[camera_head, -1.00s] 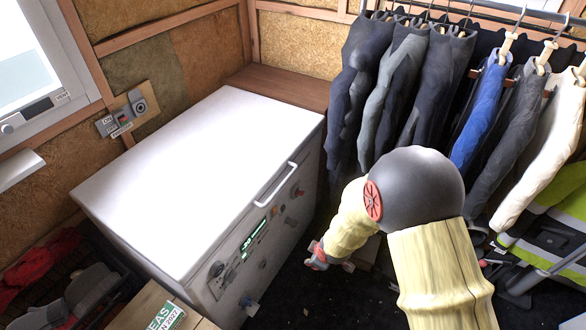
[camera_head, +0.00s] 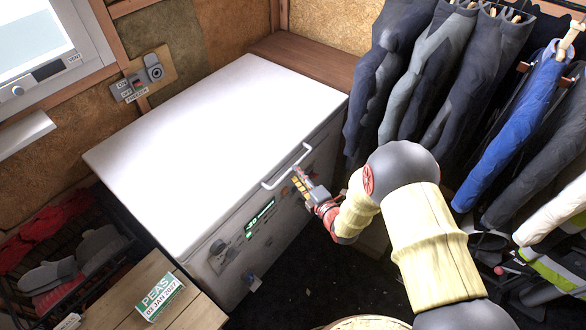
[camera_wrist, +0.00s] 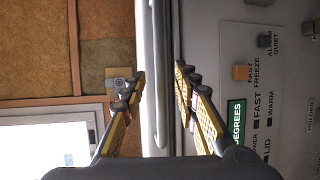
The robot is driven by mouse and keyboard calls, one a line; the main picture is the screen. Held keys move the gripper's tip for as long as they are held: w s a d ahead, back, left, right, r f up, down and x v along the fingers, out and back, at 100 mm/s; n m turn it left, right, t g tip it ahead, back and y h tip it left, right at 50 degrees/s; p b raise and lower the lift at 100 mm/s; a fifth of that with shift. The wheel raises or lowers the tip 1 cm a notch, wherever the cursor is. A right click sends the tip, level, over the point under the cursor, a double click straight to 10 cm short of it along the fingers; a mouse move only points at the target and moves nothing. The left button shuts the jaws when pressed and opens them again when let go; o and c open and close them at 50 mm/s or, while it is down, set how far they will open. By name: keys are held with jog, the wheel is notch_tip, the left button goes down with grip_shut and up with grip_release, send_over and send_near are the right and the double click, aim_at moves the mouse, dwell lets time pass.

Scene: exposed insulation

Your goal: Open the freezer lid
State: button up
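The white chest freezer (camera_head: 215,140) stands against the insulated wall with its lid closed. A light metal handle (camera_head: 287,170) sticks out from the lid's front edge. My gripper (camera_head: 302,180) is at the freezer front, close to the right part of the handle. In the wrist view the handle bar (camera_wrist: 152,75) runs lengthwise between the two spread fingers of my gripper (camera_wrist: 160,88), with a visible gap on the right side and a smaller one on the left. The fingers do not appear closed on it. The freezer's front panel (camera_wrist: 245,60) shows beyond the right finger.
Hanging clothes (camera_head: 430,80) fill the right side. A wall switch (camera_head: 138,78) sits behind the freezer, near a window.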

jog(key=shift+b+x, duration=0.45)
jog(key=shift+x, duration=2.05)
jog(key=c, duration=0.3)
jog(key=c, duration=0.4)
grip_shut()
